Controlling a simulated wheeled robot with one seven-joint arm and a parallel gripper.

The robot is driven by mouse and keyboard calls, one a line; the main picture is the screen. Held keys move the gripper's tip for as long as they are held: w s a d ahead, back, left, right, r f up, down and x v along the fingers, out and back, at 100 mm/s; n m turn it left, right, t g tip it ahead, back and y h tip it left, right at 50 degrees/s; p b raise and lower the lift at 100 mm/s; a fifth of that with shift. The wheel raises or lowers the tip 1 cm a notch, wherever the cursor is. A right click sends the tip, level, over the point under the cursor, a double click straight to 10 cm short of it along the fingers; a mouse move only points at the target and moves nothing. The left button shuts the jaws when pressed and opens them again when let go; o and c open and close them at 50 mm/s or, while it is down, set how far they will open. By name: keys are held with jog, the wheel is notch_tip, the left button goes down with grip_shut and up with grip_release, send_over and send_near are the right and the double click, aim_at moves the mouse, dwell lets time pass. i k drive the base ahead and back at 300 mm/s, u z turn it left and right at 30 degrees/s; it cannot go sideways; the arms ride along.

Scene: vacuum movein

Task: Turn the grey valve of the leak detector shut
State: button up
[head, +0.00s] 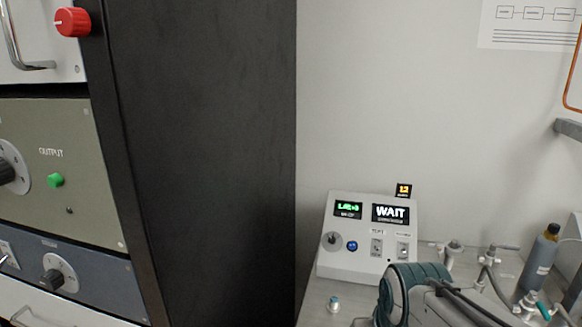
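A white sloped console (340,262), which may be the leak detector, stands on the bench in the head view. I cannot tell which is the leak detector's valve.
A teal-handled fitting (543,311) and a dark bottle (541,255) are at the right. A tall black cabinet side (210,150) and rack panels (60,170) fill the left. The wall above the console is mostly bare.

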aim_at(492, 249)
jog(key=z, duration=1.3)
jog(key=k, duration=1)
jog(key=z, duration=1.35)
jog(key=i, duration=1.15)
jog(key=u, duration=2.2)
jog(key=i, duration=0.2)
jog(key=z, duration=0.1)
